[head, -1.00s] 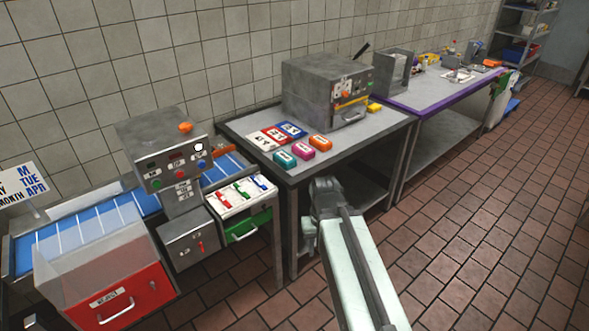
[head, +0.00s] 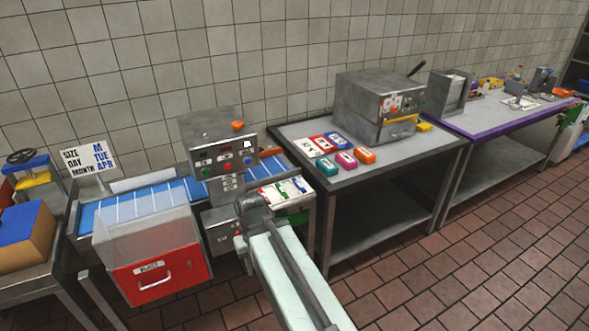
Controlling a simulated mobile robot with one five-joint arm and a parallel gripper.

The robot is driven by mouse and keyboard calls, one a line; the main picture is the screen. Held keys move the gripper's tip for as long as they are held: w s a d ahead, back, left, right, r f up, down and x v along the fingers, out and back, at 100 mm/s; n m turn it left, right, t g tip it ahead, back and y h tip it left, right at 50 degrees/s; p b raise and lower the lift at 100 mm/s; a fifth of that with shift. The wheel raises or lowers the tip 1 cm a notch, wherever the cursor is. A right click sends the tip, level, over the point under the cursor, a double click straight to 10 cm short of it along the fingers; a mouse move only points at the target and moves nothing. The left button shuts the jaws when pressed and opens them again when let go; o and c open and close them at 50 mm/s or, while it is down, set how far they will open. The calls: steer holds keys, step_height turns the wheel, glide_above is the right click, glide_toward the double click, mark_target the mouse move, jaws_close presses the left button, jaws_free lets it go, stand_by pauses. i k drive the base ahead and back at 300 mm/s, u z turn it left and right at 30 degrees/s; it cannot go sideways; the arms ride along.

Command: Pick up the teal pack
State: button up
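The teal pack (head: 326,168) lies on the grey steel table (head: 400,160), at its near left part. A magenta pack (head: 346,161) and an orange pack (head: 366,154) lie beside it to the right in a row. My gripper (head: 250,203) is at the far end of my pale arm, in front of the control machine, left of and lower in the picture than the teal pack. It is apart from the pack. Its fingers are too small and dark to tell whether they are open.
Behind the packs lie white, red and blue cards (head: 321,143) and a grey machine (head: 378,105). Left of the table stand a control machine (head: 212,135), a blue conveyor (head: 135,205) and a red reject bin (head: 160,277). The tiled floor (head: 470,270) at the right is clear.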

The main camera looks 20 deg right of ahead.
mark_target(329, 168)
steer(key=u, duration=0.15)
steer(key=i, duration=1)
steer(key=z, duration=0.05)
